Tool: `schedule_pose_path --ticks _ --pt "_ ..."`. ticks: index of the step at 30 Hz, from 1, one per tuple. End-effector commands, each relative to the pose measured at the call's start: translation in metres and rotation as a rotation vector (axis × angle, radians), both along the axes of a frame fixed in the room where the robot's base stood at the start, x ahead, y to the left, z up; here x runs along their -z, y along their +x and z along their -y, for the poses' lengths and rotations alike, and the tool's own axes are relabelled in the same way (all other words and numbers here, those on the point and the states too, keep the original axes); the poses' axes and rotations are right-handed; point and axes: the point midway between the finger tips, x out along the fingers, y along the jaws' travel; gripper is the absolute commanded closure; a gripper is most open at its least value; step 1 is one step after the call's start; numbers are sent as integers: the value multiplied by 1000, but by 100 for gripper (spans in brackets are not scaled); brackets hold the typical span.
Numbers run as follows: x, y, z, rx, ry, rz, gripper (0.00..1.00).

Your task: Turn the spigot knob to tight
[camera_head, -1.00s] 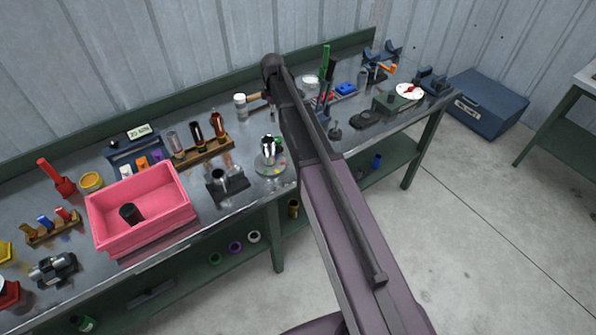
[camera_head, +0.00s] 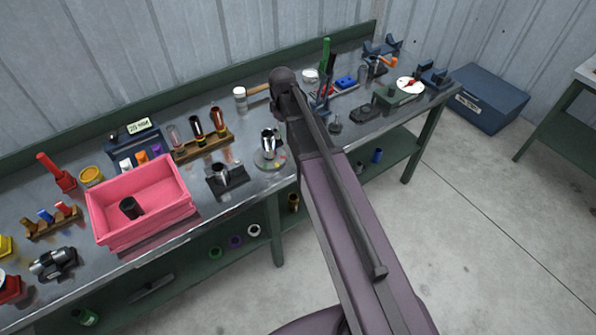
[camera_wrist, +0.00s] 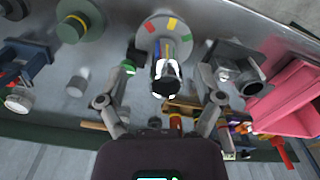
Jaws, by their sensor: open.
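A chrome upright piece, which looks like the spigot knob (camera_head: 268,141), stands on a round grey disc (camera_head: 262,163) with coloured marks, near the bench's front edge. In the wrist view the knob (camera_wrist: 167,80) lies between my open fingers, with gaps on both sides. Red, yellow and green patches show on the disc (camera_wrist: 153,39) beyond it. My gripper (camera_wrist: 166,84) is open and empty; I cannot tell how near it is in depth. In the head view my arm hides most of the gripper. A pointer on the knob cannot be made out.
A dark block with a metal socket (camera_head: 222,175) stands left of the disc, and a pink bin (camera_head: 142,225) lies further left. A wooden rack of tubes (camera_head: 208,143) is behind. A white dial with a red pointer (camera_head: 410,85) sits at the right of the bench (camera_head: 215,208).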

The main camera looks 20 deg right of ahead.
Motion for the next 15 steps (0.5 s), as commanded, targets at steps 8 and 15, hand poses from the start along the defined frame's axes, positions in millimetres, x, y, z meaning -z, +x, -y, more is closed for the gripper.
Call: schedule_pose_path --ticks 8,15 --pt "5 -43 0 146 0 0 15" --pt "9 -77 0 273 0 0 15"
